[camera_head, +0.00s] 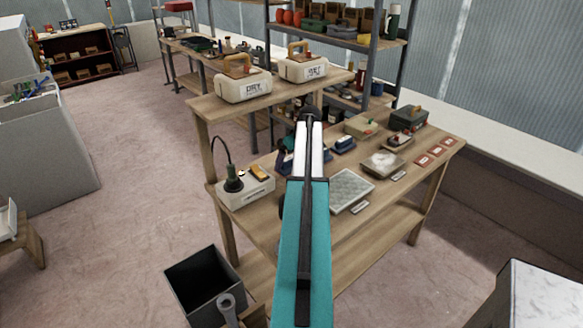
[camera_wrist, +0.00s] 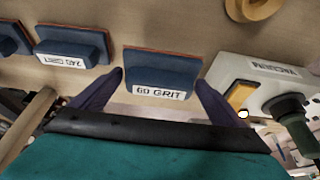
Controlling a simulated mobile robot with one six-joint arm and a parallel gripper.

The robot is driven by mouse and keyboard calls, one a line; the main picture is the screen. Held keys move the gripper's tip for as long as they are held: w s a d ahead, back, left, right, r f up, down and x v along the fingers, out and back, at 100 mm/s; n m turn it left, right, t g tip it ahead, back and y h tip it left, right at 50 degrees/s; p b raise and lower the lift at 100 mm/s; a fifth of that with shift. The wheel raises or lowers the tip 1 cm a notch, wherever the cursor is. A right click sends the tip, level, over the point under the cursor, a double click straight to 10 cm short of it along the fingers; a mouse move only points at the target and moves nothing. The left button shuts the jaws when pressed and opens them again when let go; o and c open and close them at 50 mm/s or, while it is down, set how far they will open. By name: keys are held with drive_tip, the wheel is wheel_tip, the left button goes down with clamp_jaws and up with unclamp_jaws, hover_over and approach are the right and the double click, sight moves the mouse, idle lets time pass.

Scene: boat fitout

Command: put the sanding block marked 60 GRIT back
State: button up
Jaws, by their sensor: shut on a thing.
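The sanding block marked 60 GRIT (camera_wrist: 160,68) is dark blue with a white label and a thin orange-brown edge. In the wrist view it sits between the two dark fingers of my gripper (camera_wrist: 157,88), which is shut on it. It is over or on the wooden bench; I cannot tell whether it touches the wood. A block marked 240 (camera_wrist: 72,46) stands beside it to the left, apart from it. In the head view my arm hides most of the gripper and the held block.
The vacuum box (camera_wrist: 262,88) is close on the right in the wrist view; it also shows in the head view (camera_head: 246,190). A grey mesh plate (camera_head: 350,190) and several tools lie on the bench. The DRY bin (camera_head: 243,85) and another bin (camera_head: 303,68) stand on the raised shelf behind.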

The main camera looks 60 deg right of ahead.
drive_tip(key=shift+f+p, duration=0.85)
drive_tip(key=shift+f, duration=0.9)
drive_tip(key=shift+f, duration=0.1)
drive_tip(key=o, duration=0.7)
drive_tip(key=shift+r, duration=0.2)
drive_tip(key=b+v, duration=0.4)
drive_tip(key=v, duration=0.8)
drive_tip(key=shift+r, duration=0.1)
